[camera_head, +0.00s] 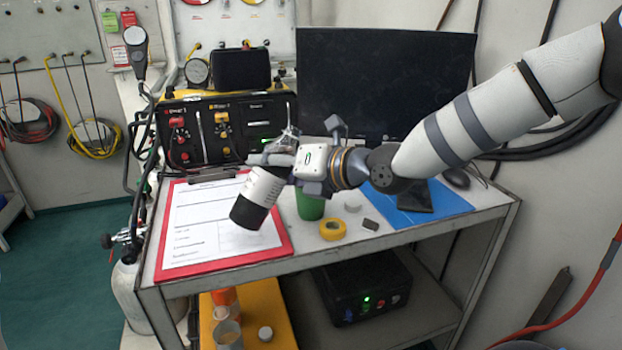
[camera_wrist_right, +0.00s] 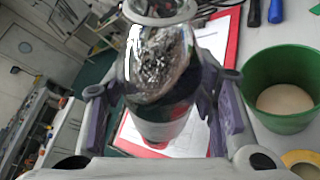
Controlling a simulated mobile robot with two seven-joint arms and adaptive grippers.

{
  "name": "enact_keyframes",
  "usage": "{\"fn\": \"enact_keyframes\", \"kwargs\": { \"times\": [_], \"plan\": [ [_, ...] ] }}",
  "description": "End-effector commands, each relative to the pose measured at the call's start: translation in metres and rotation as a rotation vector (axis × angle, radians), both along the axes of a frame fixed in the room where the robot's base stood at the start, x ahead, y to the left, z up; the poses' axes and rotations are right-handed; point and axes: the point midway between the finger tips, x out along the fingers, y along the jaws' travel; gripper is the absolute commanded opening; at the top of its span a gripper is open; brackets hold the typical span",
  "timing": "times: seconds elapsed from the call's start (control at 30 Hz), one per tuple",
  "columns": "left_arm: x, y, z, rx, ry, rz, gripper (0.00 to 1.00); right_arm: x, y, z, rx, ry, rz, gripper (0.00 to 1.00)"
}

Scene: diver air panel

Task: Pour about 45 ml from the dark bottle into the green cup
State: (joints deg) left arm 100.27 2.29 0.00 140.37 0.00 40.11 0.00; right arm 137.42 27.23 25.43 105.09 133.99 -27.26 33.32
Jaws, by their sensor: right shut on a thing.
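My right gripper (camera_head: 280,165) is shut on the dark bottle (camera_head: 264,187), which has a white label band, a black lower end and a clear glassy upper part. The bottle is tilted in the head view, its black end low and left, above the clipboard. In the right wrist view the bottle (camera_wrist_right: 160,75) sits between the fingers of the gripper (camera_wrist_right: 165,105). The green cup (camera_head: 310,207) stands upright on the table, partly hidden behind my gripper. In the right wrist view the cup (camera_wrist_right: 283,75) is to the right, apart from the bottle, with a pale beige surface inside. My left gripper is out of view.
A red clipboard (camera_head: 283,243) with a paper form lies at the table's left. A yellow tape roll (camera_head: 333,230), a white cap (camera_head: 352,206) and a blue mat (camera_head: 450,203) lie to the cup's right. The air panel (camera_head: 215,130) and a dark monitor (camera_head: 385,85) stand behind.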

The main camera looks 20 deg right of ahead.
Motion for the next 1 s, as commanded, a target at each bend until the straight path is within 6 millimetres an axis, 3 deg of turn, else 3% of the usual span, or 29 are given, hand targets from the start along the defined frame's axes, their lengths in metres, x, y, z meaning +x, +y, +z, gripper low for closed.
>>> {"fn": "enact_keyframes", "kwargs": {
  "times": [0.83,1.0],
  "plan": [
    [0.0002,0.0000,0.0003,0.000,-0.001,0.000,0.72,0.0004,0.0002,0.0028,-0.002,-0.006,0.000,0.00],
    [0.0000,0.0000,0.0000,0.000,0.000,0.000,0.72,-0.0007,0.0027,0.0075,-0.104,-0.049,0.001,0.00]
  ]
}}
